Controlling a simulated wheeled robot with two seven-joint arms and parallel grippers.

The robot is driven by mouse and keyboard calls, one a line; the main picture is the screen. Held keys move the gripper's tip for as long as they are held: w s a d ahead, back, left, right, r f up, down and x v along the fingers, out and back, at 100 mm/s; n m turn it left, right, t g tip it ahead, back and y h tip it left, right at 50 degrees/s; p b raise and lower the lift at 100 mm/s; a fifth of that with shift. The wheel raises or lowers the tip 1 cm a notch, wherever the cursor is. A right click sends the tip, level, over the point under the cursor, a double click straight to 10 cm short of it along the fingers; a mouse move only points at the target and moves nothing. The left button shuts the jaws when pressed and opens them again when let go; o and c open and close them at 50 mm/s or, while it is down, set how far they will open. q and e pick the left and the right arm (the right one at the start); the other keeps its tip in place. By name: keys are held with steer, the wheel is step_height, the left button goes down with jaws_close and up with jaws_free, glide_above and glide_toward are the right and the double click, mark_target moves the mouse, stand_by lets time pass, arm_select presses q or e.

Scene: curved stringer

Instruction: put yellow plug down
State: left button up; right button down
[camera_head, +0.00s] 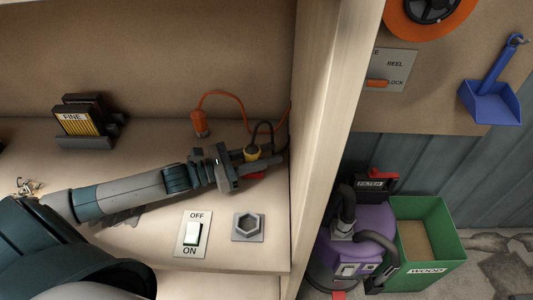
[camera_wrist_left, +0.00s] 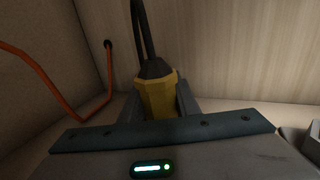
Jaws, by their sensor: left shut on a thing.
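The yellow plug (camera_head: 252,152) has a black cap and a black cable. My left gripper (camera_head: 262,157) is shut on it, close to the shelf's right upright. In the left wrist view the yellow plug (camera_wrist_left: 157,96) stands between the two fingers (camera_wrist_left: 158,105), with its black cable running up from its top. Its lower end is hidden behind the gripper body, so I cannot tell whether it touches the shelf. A small red thing (camera_head: 257,175) shows beneath the gripper. My right gripper is not in view.
An orange plug (camera_head: 200,124) with an orange cord lies behind my arm. A switch plate (camera_head: 193,234) and a hexagonal socket (camera_head: 248,227) are in front. A sanding-block holder (camera_head: 88,122) is at left. The upright (camera_head: 325,130) bounds the shelf at right.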

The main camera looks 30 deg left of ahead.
arm_select(q)
steer(key=o, duration=1)
steer(key=shift+o, duration=0.5)
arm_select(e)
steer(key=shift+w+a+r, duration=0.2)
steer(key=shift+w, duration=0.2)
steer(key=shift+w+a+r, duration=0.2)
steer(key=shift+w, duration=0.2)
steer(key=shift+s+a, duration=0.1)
